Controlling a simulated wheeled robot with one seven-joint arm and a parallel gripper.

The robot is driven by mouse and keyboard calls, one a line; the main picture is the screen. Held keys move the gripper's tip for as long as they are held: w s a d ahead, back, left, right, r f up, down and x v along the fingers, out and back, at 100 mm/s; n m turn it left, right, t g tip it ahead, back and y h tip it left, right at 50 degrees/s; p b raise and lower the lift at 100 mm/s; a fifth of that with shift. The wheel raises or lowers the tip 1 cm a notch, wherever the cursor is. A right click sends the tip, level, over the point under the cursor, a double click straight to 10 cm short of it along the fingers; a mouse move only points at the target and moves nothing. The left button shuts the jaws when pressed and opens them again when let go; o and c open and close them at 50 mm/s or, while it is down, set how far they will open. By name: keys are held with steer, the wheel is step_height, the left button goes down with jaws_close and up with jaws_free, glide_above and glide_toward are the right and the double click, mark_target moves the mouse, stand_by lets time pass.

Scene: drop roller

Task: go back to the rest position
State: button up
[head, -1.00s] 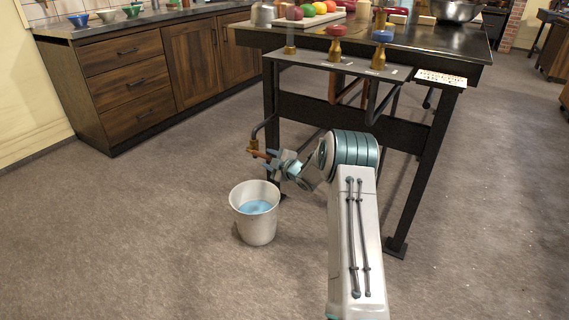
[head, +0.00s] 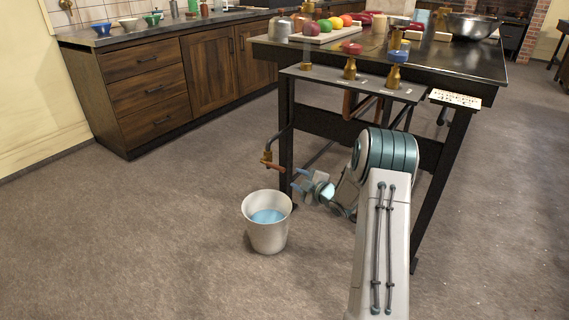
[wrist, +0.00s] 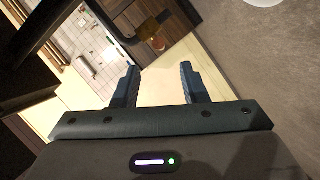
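My gripper (head: 298,181) is to the right of a brass tap with a red-brown handle (head: 273,165), a little apart from it, beside the table's front left leg. In the wrist view its two dark fingers (wrist: 159,86) are spread apart with nothing between them. The tap also shows at the top of the wrist view (wrist: 153,35). My arm reaches in from the lower right of the head view.
A white bucket (head: 268,235) holding blue water stands on the floor below the tap. The dark table (head: 440,60) carries valves, fruit and a bowl. Wooden cabinets (head: 150,100) line the back left. Floor at the left is open.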

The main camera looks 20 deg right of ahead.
steer(key=s+a+r+m+g+h+p, duration=0.15)
steer(key=s+r+m+p, duration=0.35)
steer(key=r, duration=0.6)
steer(key=s+a+r+m+g+h+p, duration=0.1)
steer(key=s+r+g+h+p, duration=0.15)
steer(key=r+p, duration=0.6)
steer(key=s+a+r+m+g+h+p, duration=0.1)
steer(key=s+r+m+h+p, duration=0.3)
steer(key=r, duration=0.8)
steer(key=s+a+r+m+g+p, duration=0.2)
steer(key=s+r+p, duration=0.3)
steer(key=s, duration=0.5)
steer(key=s+a+r+m+g+y+p, duration=0.1)
steer(key=s+a+r+p, duration=0.3)
steer(key=s, duration=0.6)
steer(key=s+a+r+m+g+y+p, duration=0.1)
steer(key=s+a+r+m+g+p, duration=0.2)
steer(key=s+r+p, duration=0.5)
steer(key=s+r+g, duration=0.1)
steer(key=s, duration=0.2)
steer(key=shift+a+r, duration=0.15)
steer(key=shift+a, duration=0.2)
steer(key=shift+c, duration=0.4)
